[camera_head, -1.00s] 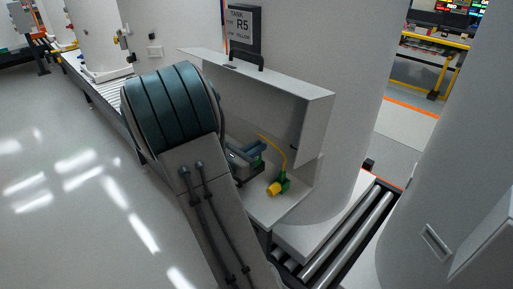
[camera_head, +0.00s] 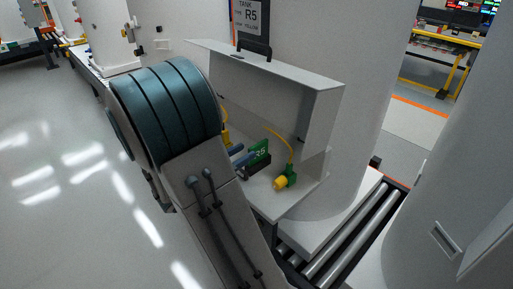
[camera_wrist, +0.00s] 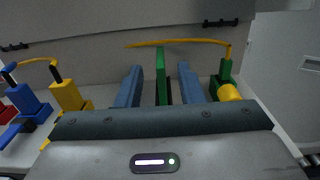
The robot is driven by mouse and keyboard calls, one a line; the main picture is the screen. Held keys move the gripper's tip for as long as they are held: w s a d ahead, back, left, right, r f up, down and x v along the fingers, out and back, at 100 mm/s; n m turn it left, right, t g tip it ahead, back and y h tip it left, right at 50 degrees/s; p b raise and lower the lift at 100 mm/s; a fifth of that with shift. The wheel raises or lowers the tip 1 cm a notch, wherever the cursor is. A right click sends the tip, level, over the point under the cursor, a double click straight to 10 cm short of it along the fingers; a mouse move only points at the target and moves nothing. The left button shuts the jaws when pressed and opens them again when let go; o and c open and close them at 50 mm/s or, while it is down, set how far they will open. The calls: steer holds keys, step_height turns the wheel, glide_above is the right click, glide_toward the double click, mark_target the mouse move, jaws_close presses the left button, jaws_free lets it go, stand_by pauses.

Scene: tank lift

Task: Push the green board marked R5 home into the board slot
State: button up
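The green board (camera_head: 259,153) stands upright in a dark slot holder on the floor of the white open-fronted box. Its white label is partly covered in the head view. In the wrist view the board (camera_wrist: 161,75) shows edge-on, with the dark board slot (camera_wrist: 169,92) beside its lower part. My gripper (camera_wrist: 160,78) is open, with one blue finger on each side of the board and a visible gap on both sides. In the head view my gripper (camera_head: 240,158) is mostly hidden behind my arm. How deep the board sits cannot be told.
A yellow cable (camera_wrist: 185,42) arches above the board to a green connector with a yellow plug (camera_wrist: 228,92) at right. Yellow (camera_wrist: 68,96) and blue (camera_wrist: 30,103) connectors stand at left. The box's hood (camera_head: 265,62) overhangs the space; a roller conveyor (camera_head: 345,235) lies below right.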

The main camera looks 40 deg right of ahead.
steer(key=a, duration=0.5)
steer(key=shift+s+a+b, duration=0.25)
steer(key=shift+a+b, duration=0.05)
steer(key=shift+a, duration=0.05)
steer(key=s+f+m+g+y, duration=0.2)
steer(key=s+m+g+y, duration=0.1)
steer(key=s+m+y, duration=0.4)
steer(key=s+a+m+t+y, duration=0.2)
steer(key=s+a+m+y, duration=0.1)
steer(key=a+m+y, duration=0.2)
steer(key=s+a+r+m+t+y, duration=0.1)
steer(key=s+a+m+t+y, duration=0.1)
steer(key=a+m+y, duration=0.4)
steer(key=s+a, duration=0.1)
steer(key=a, duration=0.2)
steer(key=shift+m+t, duration=0.4)
steer(key=shift+r, duration=0.1)
